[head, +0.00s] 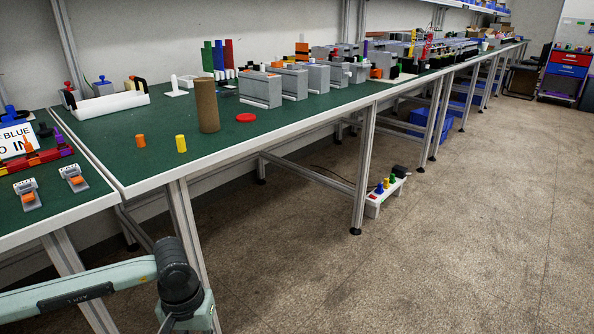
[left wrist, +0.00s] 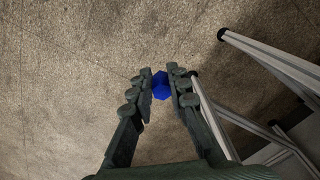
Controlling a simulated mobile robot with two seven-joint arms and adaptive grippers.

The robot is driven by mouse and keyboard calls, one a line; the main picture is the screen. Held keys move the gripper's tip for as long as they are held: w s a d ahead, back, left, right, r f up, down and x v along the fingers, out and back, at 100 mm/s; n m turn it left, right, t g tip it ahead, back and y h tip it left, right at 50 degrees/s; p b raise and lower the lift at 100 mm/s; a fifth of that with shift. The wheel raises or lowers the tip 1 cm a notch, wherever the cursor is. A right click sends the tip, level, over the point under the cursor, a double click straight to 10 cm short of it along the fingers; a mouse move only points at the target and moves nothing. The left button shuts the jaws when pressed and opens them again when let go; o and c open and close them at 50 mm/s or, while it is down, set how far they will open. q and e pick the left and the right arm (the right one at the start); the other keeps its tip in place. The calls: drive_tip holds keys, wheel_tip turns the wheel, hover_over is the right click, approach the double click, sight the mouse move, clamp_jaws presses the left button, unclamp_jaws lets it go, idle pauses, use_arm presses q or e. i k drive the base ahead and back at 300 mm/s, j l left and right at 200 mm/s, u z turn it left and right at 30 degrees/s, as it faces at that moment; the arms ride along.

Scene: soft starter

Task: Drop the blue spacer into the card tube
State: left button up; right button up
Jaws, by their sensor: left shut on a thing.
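The card tube (head: 207,105) is a brown cylinder. It stands upright near the front edge of the green table (head: 110,160) in the head view. My left gripper (left wrist: 160,85) is shut on the blue spacer (left wrist: 161,88), seen between its fingertips in the left wrist view. The spacer is over the floor, clear of the table and apart from the tube. In the head view my left arm comes in at the bottom left, below the table edge; the blue spacer is not visible there. My right gripper is not in view.
An orange cylinder (head: 140,140) and a yellow cylinder (head: 181,144) stand left of the tube. A red disc (head: 246,117) lies to its right. Grey blocks (head: 261,90) stand behind. Table legs (left wrist: 270,62) are near my gripper at right in the wrist view.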

sight(213, 128)
drive_tip(key=i+l+u, duration=0.1)
drive_tip(key=u, duration=0.4)
drive_tip(key=l+u, duration=0.3)
drive_tip(key=u, duration=0.2)
drive_tip(key=i+l+u, duration=0.1)
drive_tip(key=l+u, duration=0.4)
drive_tip(key=l, duration=0.45)
drive_tip(key=l+u, duration=0.1)
drive_tip(key=l, duration=0.9)
drive_tip(key=k+l, duration=0.1)
drive_tip(key=l, duration=0.85)
drive_tip(key=l+u, duration=0.05)
